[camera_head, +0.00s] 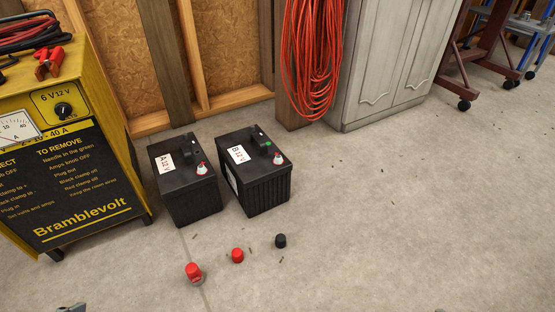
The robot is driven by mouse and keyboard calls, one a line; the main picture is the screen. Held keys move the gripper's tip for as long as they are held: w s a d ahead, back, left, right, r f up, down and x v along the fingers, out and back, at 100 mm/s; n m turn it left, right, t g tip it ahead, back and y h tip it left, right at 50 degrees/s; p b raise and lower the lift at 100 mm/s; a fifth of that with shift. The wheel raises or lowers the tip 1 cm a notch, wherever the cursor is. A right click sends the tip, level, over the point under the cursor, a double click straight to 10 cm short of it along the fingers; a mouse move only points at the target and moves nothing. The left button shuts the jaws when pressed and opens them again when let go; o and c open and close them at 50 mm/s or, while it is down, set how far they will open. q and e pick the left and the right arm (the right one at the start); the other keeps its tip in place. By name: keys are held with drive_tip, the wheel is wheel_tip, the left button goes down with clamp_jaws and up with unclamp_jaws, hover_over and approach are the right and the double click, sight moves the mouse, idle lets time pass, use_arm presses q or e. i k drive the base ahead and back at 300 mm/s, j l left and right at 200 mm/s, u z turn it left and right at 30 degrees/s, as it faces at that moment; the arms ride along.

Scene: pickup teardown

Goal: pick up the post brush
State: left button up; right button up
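A small red piece with a grey lower rim (193,273), which looks like the post brush, stands on the concrete floor in front of the batteries. A red cap (237,255) and a black cap (281,241) sit to its right, apart from it. Only a sliver of my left gripper (72,308) shows at the bottom edge, left of the brush and apart from it. Its fingers are cut off by the frame. A tiny grey bit at the bottom edge right of centre may be my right gripper, too little to tell.
Two black batteries, A (186,178) and B (255,170), stand behind the small pieces. A yellow charger (80,150) with cables on top stands at left. A grey cabinet (385,55) and hanging orange cord (312,60) are behind. The floor at right is mostly clear.

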sight(194, 274)
drive_tip(key=u, duration=0.85)
